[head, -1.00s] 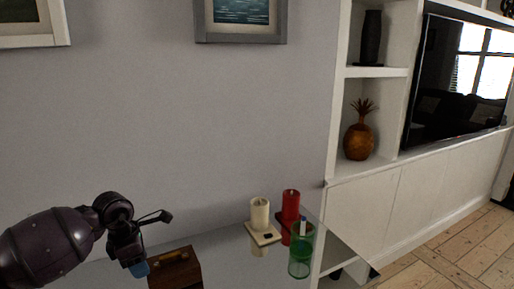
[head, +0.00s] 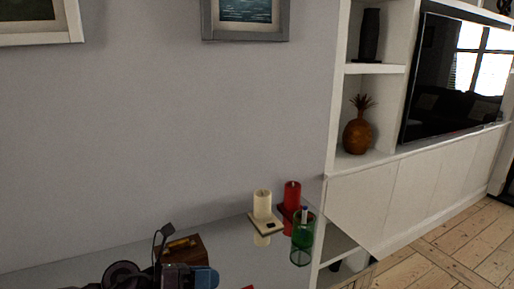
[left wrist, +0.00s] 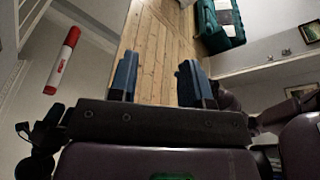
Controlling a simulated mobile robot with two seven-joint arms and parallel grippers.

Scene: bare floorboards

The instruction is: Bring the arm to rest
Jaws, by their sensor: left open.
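My left gripper (head: 186,277) is low at the bottom edge of the head view, in front of a brown wooden box. Most of its arm is cut off by the frame. In the left wrist view its two blue fingers (left wrist: 156,80) stand wide apart, with only floorboards showing between them. It is open and holds nothing. My right gripper is not seen in the head view, and I cannot make it out in the left wrist view.
A glossy tabletop (head: 120,256) bears the wooden box (head: 192,247), a cream candle (head: 262,205), a red candle (head: 292,195) and a green cup (head: 302,240) holding a marker. A red-white marker (left wrist: 62,60) shows in the wrist view. White shelving (head: 375,69) stands right.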

